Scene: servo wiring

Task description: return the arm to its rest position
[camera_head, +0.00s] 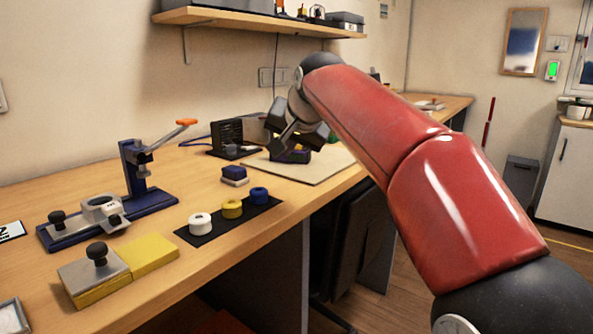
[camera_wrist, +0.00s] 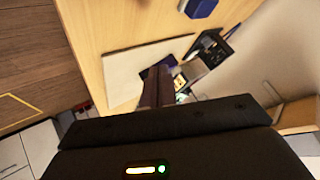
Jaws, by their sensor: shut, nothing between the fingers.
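My arm reaches from the lower right of the head view, with two red links and a dark wrist, over the workbench (camera_head: 215,268). My gripper (camera_head: 283,143) is low over the pale mat (camera_head: 322,166), close to a dark blue part (camera_head: 291,157) on that mat. In the wrist view the dark fingers of my gripper (camera_wrist: 157,84) are together and hold nothing. They partly hide the blue part, and I cannot tell whether they touch it. The mat also shows in the wrist view (camera_wrist: 123,66).
A black box-like device (camera_head: 231,137) stands left of the mat. A blue block (camera_head: 234,174), a dark strip (camera_head: 263,211) with white, yellow and blue rings, a blue press (camera_head: 150,190) and a yellow block (camera_head: 148,252) stand nearer. A shelf (camera_head: 255,20) hangs above.

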